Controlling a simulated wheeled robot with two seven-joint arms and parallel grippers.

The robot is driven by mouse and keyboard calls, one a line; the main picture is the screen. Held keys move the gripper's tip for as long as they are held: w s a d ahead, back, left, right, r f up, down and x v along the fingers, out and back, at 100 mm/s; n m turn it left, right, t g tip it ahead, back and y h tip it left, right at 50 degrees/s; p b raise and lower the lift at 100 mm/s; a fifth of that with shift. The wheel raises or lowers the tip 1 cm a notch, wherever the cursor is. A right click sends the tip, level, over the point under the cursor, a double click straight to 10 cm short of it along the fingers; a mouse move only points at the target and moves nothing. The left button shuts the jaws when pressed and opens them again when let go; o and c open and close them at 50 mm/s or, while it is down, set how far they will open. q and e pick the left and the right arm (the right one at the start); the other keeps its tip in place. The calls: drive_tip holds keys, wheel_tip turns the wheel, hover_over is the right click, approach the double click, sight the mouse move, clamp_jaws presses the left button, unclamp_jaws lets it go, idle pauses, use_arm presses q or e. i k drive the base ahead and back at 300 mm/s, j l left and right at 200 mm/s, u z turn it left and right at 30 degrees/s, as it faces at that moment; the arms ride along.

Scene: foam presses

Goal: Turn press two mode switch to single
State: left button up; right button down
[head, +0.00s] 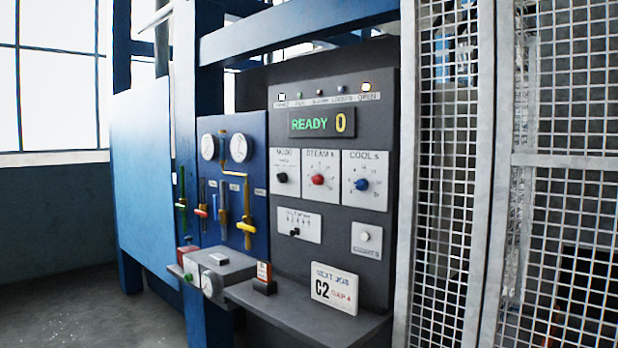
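The press control panel (335,120) stands in the middle of the head view, dark grey with a display (322,123) reading "READY 0". The mode switch (282,178) is a black knob on a white plate labelled "MODE", at the left of a row of three dials. The plate's small markings and the knob's exact setting are too small to read. Whether this panel belongs to press two cannot be told. Neither of my grippers is in view.
A red steam knob (317,180) and a blue cool knob (362,184) sit right of the mode switch. Below are a slider plate (297,226) and a shelf (310,314) with a "NEXT JOB C2" card (335,288). Mesh fencing (570,220) stands at right; floor (80,310) is clear at left.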

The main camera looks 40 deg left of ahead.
sight(281, 176)
drive_tip(key=i+j+z, duration=0.15)
drive_tip(key=j, duration=1.4)
drive_tip(key=j+z, duration=0.15)
drive_tip(key=j, duration=1.4)
